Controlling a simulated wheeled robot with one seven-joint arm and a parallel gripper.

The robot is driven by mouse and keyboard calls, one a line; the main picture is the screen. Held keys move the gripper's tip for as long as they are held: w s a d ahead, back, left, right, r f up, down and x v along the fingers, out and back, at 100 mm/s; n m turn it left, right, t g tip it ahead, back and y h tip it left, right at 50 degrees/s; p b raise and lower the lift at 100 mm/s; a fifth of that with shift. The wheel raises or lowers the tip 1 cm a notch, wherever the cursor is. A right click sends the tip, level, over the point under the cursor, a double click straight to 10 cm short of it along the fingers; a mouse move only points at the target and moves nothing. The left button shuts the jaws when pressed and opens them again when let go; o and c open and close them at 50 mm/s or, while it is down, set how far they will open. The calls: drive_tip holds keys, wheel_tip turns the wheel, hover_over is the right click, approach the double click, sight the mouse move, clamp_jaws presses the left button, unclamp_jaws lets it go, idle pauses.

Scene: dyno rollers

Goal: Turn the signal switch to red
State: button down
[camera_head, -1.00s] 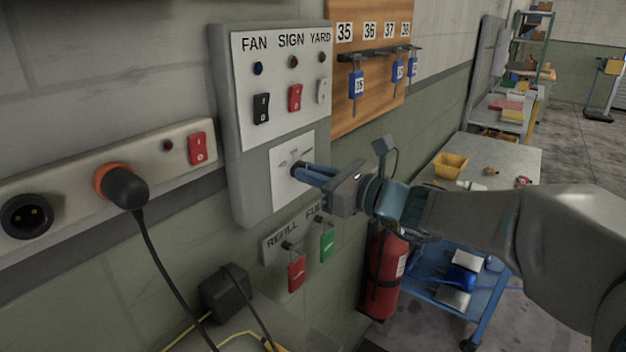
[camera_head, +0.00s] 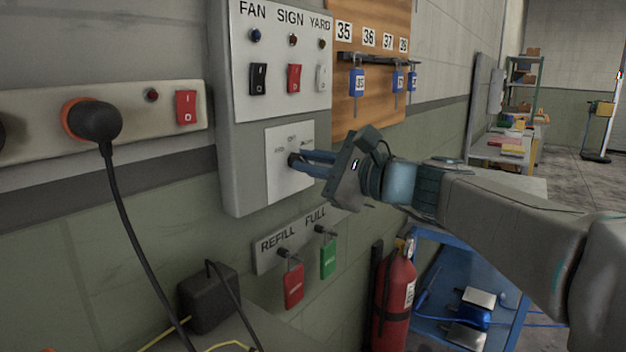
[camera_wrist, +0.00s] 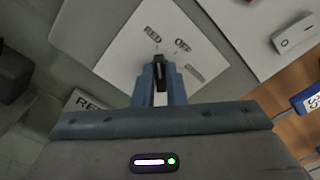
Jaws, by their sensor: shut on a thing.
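The signal switch is a small black knob (camera_wrist: 159,74) on a white label plate (camera_wrist: 128,50) low on the grey wall panel (camera_head: 238,190). In the wrist view the plate reads RED and OFF above the knob, with a third mark at the right too blurred to read. My gripper (camera_wrist: 160,82) is shut on the knob, one blue finger on each side. In the head view my gripper (camera_head: 296,161) reaches the plate from the right. The knob's tip points between RED and OFF; its exact setting I cannot tell.
Rocker switches (camera_head: 294,78) marked FAN, SIGN and YARD sit above the plate. A plugged black cable (camera_head: 98,122) hangs at the left. Red and green tags (camera_head: 293,285) hang below. A fire extinguisher (camera_head: 394,298) and a blue cart (camera_head: 470,300) stand at the right.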

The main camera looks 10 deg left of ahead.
drive_tip(key=shift+n+b, duration=0.3)
idle(0.4)
drive_tip(key=c, duration=1.5)
unclamp_jaws()
drive_tip(key=shift+d, duration=0.1)
drive_tip(key=v, duration=1.3)
drive_tip(key=shift+s+d, duration=0.25)
drive_tip(key=shift+d, duration=0.05)
